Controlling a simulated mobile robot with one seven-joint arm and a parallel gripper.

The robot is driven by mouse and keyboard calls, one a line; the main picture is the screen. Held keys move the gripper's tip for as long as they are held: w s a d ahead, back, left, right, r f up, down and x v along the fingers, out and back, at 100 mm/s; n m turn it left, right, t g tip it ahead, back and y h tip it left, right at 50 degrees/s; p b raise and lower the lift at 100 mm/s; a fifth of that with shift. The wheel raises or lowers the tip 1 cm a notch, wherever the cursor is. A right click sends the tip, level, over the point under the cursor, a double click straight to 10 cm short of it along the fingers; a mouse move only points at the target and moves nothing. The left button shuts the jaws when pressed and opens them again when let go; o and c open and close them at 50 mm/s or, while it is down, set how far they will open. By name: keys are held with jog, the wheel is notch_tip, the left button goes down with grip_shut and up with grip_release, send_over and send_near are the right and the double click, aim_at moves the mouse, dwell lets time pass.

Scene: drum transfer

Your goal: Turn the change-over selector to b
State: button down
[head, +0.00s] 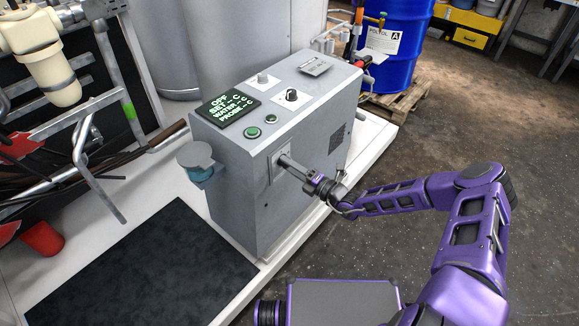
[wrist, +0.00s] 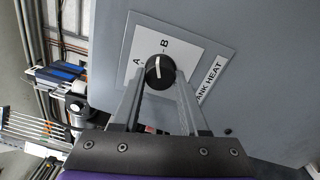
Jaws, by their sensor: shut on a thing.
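The change-over selector (wrist: 160,72) is a round black knob with a white pointer line on a white plate (wrist: 190,50) marked A and B. In the wrist view, the pointer aims up the picture, close to the B side; whether it lines up exactly with the B mark is hard to tell. My gripper (wrist: 161,78) is shut on the knob, one finger on each side. In the head view, my gripper (head: 284,161) reaches the plate on the side of the grey cabinet (head: 232,190), and the knob is hidden by the fingers.
The cabinet top carries a lit display (head: 228,107), green buttons and a black knob (head: 291,95). A label reading "ANK HEAT" (wrist: 209,82) lies beside the selector plate. A blue drum (head: 395,45) stands on a pallet behind. The floor (head: 450,130) to the right is clear.

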jog(key=shift+m, duration=1.6)
jog(key=shift+c, duration=2.2)
grip_release()
jog(key=shift+s+d, duration=0.1)
jog(key=shift+d, duration=0.05)
jog(key=v, duration=1.7)
jog(key=shift+s+f, duration=0.1)
jog(key=shift+s, duration=0.05)
